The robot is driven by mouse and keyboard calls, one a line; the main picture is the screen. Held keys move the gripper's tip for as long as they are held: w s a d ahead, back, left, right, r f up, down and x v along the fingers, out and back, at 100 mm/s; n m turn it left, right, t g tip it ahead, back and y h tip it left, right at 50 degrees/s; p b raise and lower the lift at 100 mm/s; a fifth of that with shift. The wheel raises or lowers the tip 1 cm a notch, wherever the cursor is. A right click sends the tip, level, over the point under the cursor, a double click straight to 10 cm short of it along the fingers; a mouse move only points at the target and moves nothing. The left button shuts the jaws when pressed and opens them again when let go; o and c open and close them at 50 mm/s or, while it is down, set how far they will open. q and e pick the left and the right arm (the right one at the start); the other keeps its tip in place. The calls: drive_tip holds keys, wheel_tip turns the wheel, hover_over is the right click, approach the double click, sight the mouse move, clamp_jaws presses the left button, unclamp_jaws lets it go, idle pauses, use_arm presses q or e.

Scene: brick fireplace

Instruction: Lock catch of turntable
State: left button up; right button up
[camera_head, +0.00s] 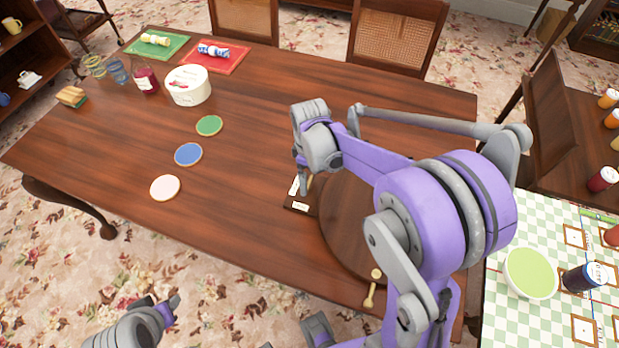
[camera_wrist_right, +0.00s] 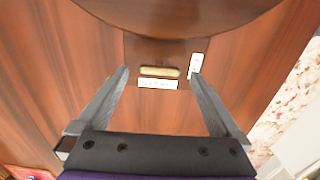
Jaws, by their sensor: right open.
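The round wooden turntable (camera_head: 345,230) lies on the long table, partly hidden by my right arm. In the right wrist view its edge (camera_wrist_right: 180,22) curves across the top. Beside it is a dark wooden block with a brass catch (camera_wrist_right: 160,71). The catch lies crosswise, parallel to a white label (camera_wrist_right: 157,84) just below it. A second label (camera_wrist_right: 196,65) stands upright to its right. The lettering is too small to read. My right gripper (camera_head: 303,183) is open over the block, its fingers either side of the catch, apart from it. My left gripper (camera_head: 168,308) is low at the left; its jaw state is unclear.
A brass-coloured handle (camera_head: 372,287) is at the turntable's near edge. Three round coasters (camera_head: 188,154), a white tub (camera_head: 188,85) and glasses (camera_head: 118,70) stand to the left. A checked table (camera_head: 510,315) with a bowl (camera_head: 530,272) is at right. The table's middle is clear.

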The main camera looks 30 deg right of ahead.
drive_tip(key=shift+f, duration=0.8)
drive_tip(key=c, duration=1.4)
